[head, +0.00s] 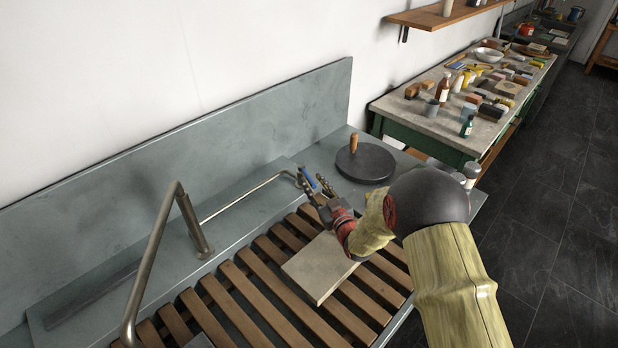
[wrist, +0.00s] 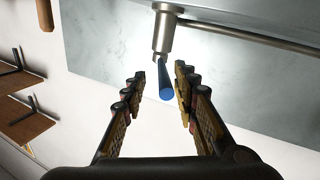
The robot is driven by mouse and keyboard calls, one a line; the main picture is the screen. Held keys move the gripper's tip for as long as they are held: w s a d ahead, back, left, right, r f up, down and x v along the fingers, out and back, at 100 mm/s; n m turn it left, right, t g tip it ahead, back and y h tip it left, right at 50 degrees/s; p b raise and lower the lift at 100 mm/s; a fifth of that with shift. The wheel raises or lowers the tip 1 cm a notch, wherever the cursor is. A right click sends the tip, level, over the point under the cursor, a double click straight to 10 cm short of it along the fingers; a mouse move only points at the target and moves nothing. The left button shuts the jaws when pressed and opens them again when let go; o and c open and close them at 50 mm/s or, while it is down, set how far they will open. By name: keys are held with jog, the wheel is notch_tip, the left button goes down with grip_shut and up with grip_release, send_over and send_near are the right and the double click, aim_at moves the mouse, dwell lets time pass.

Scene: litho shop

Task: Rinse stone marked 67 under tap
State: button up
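A flat pale grey stone (head: 318,268) lies on the wooden slats (head: 262,290) of the sink; no number is legible on it. A metal tap pipe (head: 157,245) arches over the slats at the left. A thin pipe (head: 245,196) runs along the back to a valve with a blue lever (head: 308,179). My gripper (head: 316,190) is at this valve, beyond the stone. In the wrist view my gripper (wrist: 161,86) is open, with the blue lever (wrist: 165,88) between its fingers and a visible gap on both sides. The metal valve body (wrist: 163,32) is just above.
A dark round disc with a wooden handle (head: 366,162) lies on the sink ledge, close behind my gripper. A grey back panel (head: 250,125) rises along the wall. A green table (head: 430,125) at the back right is crowded with bottles and blocks. The dark floor (head: 555,235) at right is clear.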

jog(key=v, duration=0.7)
jog(key=shift+s, duration=0.1)
